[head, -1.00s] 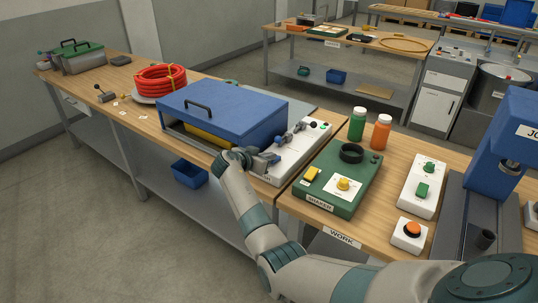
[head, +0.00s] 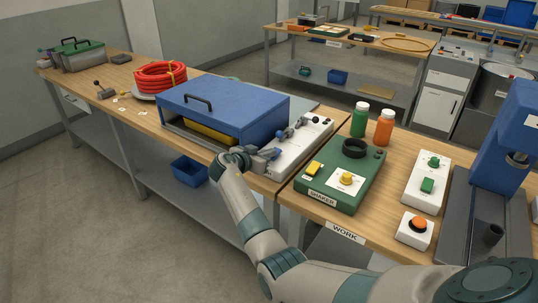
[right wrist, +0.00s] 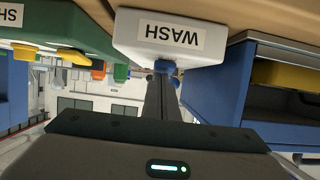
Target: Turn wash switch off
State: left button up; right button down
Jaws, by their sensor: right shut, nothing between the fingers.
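The white wash box (head: 312,146) stands at the right end of the long bench, beside the blue-lidded case. Its WASH label shows upside down in the right wrist view (right wrist: 168,36). A blue switch part (right wrist: 165,67) sticks out of the box just under the label there. My right gripper (head: 271,154) is at the front of the box, its fingers shut and empty. In the right wrist view the fingertips (right wrist: 163,80) are right at the blue part; I cannot tell whether they touch it. The switch's position is hidden. My left gripper is not in view.
The blue case (head: 225,108) is close on the left of my right gripper. The green shaker (head: 340,190) is on the right, on the adjoining table. A white box with an orange button (head: 417,224) is farther right. The floor in front is open.

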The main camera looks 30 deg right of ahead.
jog(key=shift+r, duration=0.1)
jog(key=shift+r, duration=0.65)
